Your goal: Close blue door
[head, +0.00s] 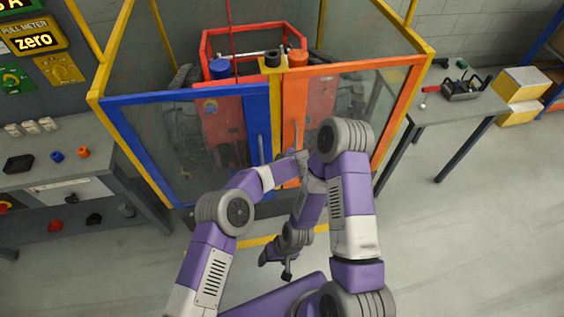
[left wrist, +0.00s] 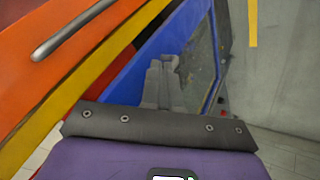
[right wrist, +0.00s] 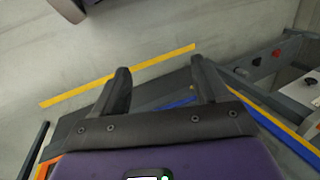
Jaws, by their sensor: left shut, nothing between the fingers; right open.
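The blue door (head: 185,97), a blue frame with a clear pane, is at the left front of a yellow-framed cage in the head view. It also shows in the left wrist view (left wrist: 142,64), where a dark gap with red lies between its edge and the yellow post (left wrist: 80,88). My left gripper (head: 301,158) is shut and empty in front of the middle of the cage; its fingers (left wrist: 165,82) overlap the blue door in its wrist view. I cannot tell whether they touch it. My right gripper (head: 275,266) is open and empty, low before the cage.
An orange door (head: 345,69) with a clear pane is at the cage's right front. A red tracked carrier (head: 222,122) is inside. Grey benches stand left (head: 95,160) and right (head: 455,108).

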